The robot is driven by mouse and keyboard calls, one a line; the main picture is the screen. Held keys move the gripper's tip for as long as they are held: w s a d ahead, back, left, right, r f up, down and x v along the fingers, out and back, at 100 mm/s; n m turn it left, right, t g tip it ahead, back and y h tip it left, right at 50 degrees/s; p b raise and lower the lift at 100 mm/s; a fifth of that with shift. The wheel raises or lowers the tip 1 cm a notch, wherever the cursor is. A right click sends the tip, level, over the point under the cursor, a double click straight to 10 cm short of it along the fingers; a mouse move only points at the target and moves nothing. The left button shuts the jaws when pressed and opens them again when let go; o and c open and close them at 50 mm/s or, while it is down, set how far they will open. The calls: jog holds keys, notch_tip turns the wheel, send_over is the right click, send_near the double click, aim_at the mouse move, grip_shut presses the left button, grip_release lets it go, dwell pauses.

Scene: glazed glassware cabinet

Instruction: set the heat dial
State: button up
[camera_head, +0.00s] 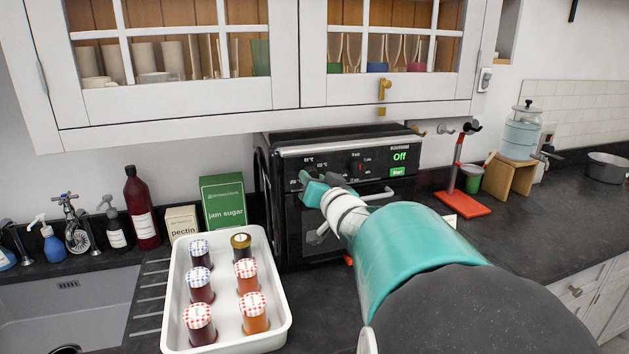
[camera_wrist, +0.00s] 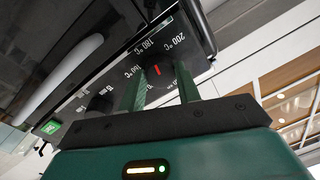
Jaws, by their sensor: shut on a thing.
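The black oven (camera_head: 290,220) stands on the counter under the wall cabinet. Its heat dial (camera_wrist: 157,72) is black with a red pointer line, and temperature marks such as 160, 180 and 200 °C ring it in the wrist view. The pointer is close to the 180 °C mark, but the exact reading is unclear. My gripper (camera_wrist: 161,87) is shut on the heat dial, one green finger on each side. In the head view my gripper (camera_head: 312,182) is at the left of the oven's panel and hides most of this dial.
A second dial (camera_head: 356,166) and a green display (camera_head: 399,156) reading "Off" above a Start button (camera_head: 397,172) are to the right. A white tray (camera_head: 174,300) with several jars stands left in front. A red stand (camera_head: 462,180) is right of the oven.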

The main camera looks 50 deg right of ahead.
jog(key=m+h, duration=0.1)
jog(key=m, duration=0.8)
jog(key=shift+a+m, duration=0.1)
jog(key=shift+m, duration=0.3)
jog(key=shift+w, duration=0.1)
jog(key=o, duration=1)
jog(key=v, duration=1.3)
jog(key=shift+s+f, duration=0.2)
jog(key=shift+s, duration=0.25)
